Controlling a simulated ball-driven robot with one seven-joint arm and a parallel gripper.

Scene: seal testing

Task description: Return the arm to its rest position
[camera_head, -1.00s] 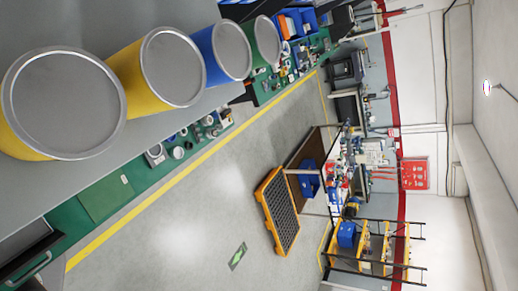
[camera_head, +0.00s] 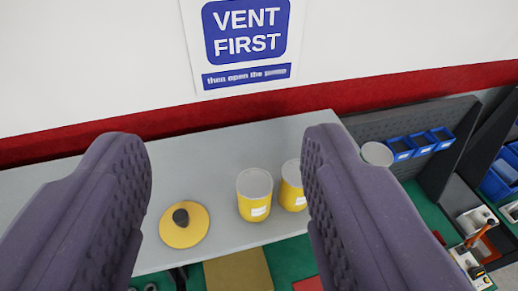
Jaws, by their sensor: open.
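My gripper (camera_head: 228,165) shows large in the camera view, its two dark ridged fingers wide apart with nothing between them close up. It is open and empty. Beyond and below it is a grey bench top (camera_head: 70,195). A yellow canister with a grey lid (camera_head: 254,196) stands upright between the fingers. A second yellow canister (camera_head: 292,186) stands to its right, partly hidden by the right finger. A round yellow lid with a dark knob (camera_head: 184,225) lies on the bench to the left of the canisters.
A white wall with a blue "VENT FIRST" sign (camera_head: 247,40) and a red band (camera_head: 420,88) rises behind the bench. To the right are a grey-lidded container (camera_head: 377,155), several blue bins (camera_head: 420,144) and small gear on a green surface. The bench's left part is clear.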

